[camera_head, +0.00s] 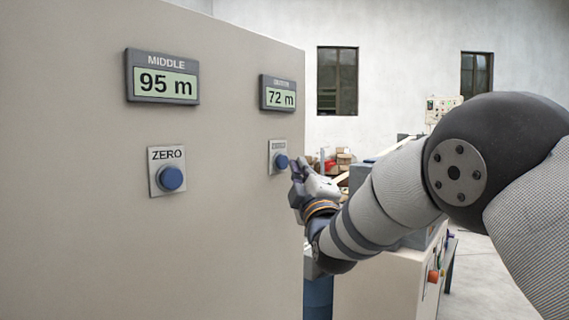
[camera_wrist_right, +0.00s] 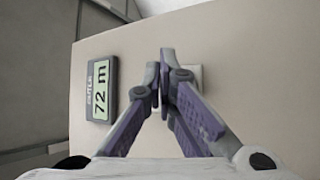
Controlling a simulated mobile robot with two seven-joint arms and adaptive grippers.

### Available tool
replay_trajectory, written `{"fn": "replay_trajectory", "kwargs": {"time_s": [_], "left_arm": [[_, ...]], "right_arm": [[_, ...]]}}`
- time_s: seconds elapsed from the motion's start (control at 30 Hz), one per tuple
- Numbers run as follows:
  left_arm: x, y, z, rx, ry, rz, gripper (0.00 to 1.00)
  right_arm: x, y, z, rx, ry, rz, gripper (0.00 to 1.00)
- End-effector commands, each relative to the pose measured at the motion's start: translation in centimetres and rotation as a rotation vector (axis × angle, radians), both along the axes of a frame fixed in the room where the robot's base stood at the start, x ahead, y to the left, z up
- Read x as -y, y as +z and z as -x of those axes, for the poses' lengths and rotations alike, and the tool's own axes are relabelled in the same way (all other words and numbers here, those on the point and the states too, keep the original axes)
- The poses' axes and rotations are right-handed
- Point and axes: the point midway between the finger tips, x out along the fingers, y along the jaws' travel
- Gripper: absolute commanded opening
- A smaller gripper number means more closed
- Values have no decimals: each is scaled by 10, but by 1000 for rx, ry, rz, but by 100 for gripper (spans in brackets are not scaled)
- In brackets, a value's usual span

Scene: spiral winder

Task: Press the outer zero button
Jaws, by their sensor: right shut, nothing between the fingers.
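The outer zero button (camera_head: 281,161) is a blue round button on a small pale plate, below the display reading 72 m (camera_head: 279,97). My right gripper (camera_head: 294,166) is shut and empty, with its fingertips close to the right side of this button; I cannot tell whether they touch it. In the right wrist view the shut fingers (camera_wrist_right: 166,60) cover most of the pale button plate (camera_wrist_right: 188,75), and the button itself is hidden behind them. The 72 m display (camera_wrist_right: 101,88) shows to their left. My left gripper is not in view.
A second blue button (camera_head: 171,178) marked ZERO sits on the same beige panel (camera_head: 80,230), below the MIDDLE display (camera_head: 162,82) reading 95 m. The panel's right edge is just beyond the outer button. A machine cabinet (camera_head: 375,290) stands behind my right arm.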

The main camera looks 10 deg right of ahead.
Motion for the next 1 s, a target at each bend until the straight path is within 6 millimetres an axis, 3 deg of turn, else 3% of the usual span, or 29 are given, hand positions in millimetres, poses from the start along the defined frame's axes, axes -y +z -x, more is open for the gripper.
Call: {"fn": "replay_trajectory", "kwargs": {"time_s": [1.0], "left_arm": [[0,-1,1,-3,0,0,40]], "right_arm": [[-6,0,-7,0,0,0,0]]}}
